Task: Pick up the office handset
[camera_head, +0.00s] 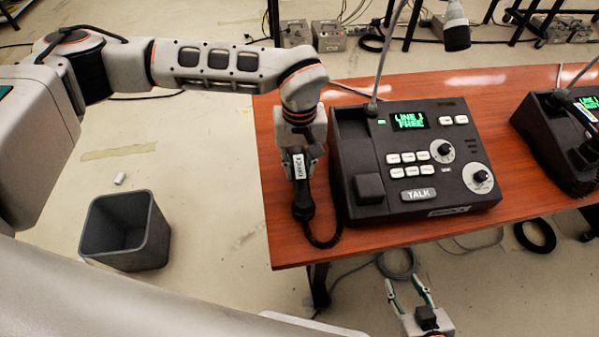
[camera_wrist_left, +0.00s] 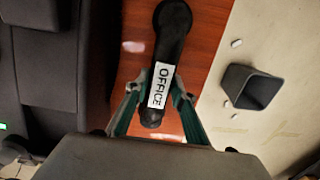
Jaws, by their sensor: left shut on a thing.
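The office handset (camera_head: 302,200) is black with a white label reading OFFICE, seen clearly in the left wrist view (camera_wrist_left: 172,30). My left gripper (camera_head: 299,165) is shut on the handset around its labelled grip; its fingers (camera_wrist_left: 157,92) lie on both sides of the label. The handset is beside the left side of the black paging phone base (camera_head: 430,205), and its cord runs to the base. I cannot tell whether it touches the table. The base has a green display reading LINE 1 FREE. My right gripper (camera_head: 409,295) is open and empty in front of the table's edge.
The wooden table (camera_head: 285,245) carries a second black phone (camera_head: 555,140) at the right. A gooseneck microphone (camera_head: 456,28) rises above the first base. A grey bin (camera_head: 125,232) stands on the floor at the left. Cables lie on the floor.

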